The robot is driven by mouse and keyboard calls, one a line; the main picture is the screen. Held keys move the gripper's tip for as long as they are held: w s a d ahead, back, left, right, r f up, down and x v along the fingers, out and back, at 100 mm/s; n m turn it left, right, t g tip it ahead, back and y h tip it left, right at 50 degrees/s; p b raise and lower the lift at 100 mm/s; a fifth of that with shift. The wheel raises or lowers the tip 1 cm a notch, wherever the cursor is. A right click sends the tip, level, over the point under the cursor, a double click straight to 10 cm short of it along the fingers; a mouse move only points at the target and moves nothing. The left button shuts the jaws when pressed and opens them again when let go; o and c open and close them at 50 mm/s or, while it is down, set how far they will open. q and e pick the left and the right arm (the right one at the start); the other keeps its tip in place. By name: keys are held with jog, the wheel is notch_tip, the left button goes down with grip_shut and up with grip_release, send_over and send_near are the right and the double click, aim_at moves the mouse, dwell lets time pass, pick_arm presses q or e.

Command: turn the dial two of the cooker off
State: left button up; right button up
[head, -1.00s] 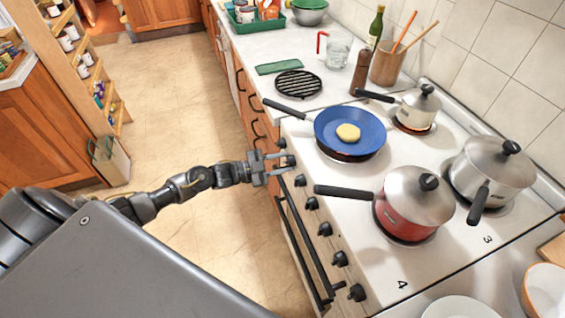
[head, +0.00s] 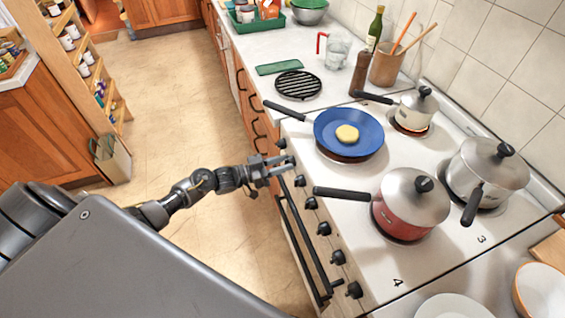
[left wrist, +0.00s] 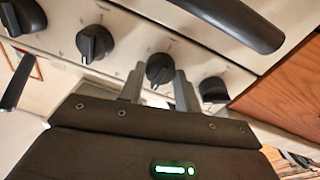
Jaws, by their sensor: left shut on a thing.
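The cooker (head: 403,160) has a row of black dials along its front edge. My left gripper (head: 284,165) is at the second dial from the far end. In the left wrist view, that dial (left wrist: 160,69) sits between the two fingers of the gripper (left wrist: 159,88), which are shut on it. The end dial (left wrist: 213,90) is to its right, and other dials (left wrist: 95,43) are to its left. The pointer and markings of the held dial are too small to read. In the head view the gripper largely hides this dial. My right gripper is not in view.
A blue frying pan (head: 365,130) with a yellow piece of food stands on the hob near the gripper. The handle of a red pot (head: 408,207) reaches toward the front edge. The oven handle (head: 303,245) runs below the dials. Floor (head: 170,110) is open at the left.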

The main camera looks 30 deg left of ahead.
pick_arm(q)
jog(key=shift+f, duration=0.1)
dwell(0.5)
jog(key=o, duration=1)
jog(key=shift+s+a, duration=0.1)
jog(key=shift+b+v, duration=1.15)
jog(key=shift+v, duration=4.15)
